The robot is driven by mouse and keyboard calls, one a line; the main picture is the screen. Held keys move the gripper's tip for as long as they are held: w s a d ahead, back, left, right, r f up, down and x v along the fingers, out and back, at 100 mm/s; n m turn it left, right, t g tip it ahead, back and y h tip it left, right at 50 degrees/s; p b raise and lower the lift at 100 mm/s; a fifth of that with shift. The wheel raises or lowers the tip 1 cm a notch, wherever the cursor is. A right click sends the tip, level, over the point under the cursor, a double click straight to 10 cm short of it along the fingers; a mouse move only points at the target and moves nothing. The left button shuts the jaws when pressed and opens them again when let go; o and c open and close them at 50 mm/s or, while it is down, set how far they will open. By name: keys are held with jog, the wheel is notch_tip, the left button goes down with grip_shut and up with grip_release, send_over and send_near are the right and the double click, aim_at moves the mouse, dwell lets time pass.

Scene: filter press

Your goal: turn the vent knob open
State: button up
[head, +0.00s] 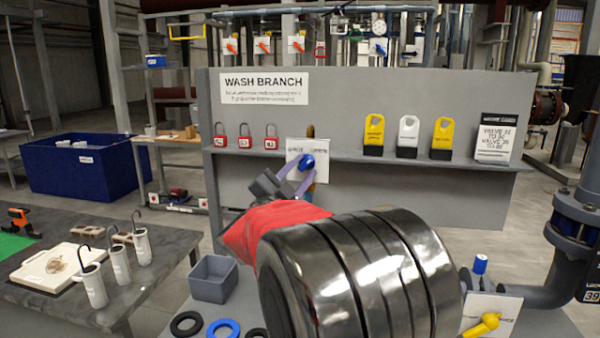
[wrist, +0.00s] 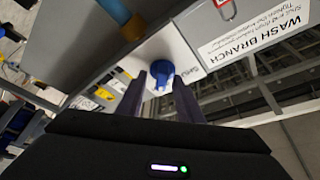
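A blue knob (head: 307,162) sits on a white plate (head: 300,150) on the front of the grey panel. The plate's label is too small to read, so I cannot confirm that this is the vent knob. My gripper (head: 300,174) reaches up to it with two purple fingers spread. In the wrist view, the knob (wrist: 162,76) with its white mark shows between and just beyond the fingertips of my gripper (wrist: 160,80). The fingers are open, with a gap between them. I cannot tell whether either one touches the knob.
A grey bin (head: 213,279) and rings (head: 222,328) lie below. Another blue knob (head: 480,264) and a yellow handle (head: 484,325) are lower right.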

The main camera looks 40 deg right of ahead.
jog(key=shift+a, duration=0.15)
jog(key=shift+s+a+f, duration=0.1)
jog(key=shift+s+a, duration=0.05)
jog(key=shift+a, duration=0.35)
jog(key=v, duration=1.2)
jog(key=shift+a+f, duration=0.2)
jog(key=shift+s, duration=0.1)
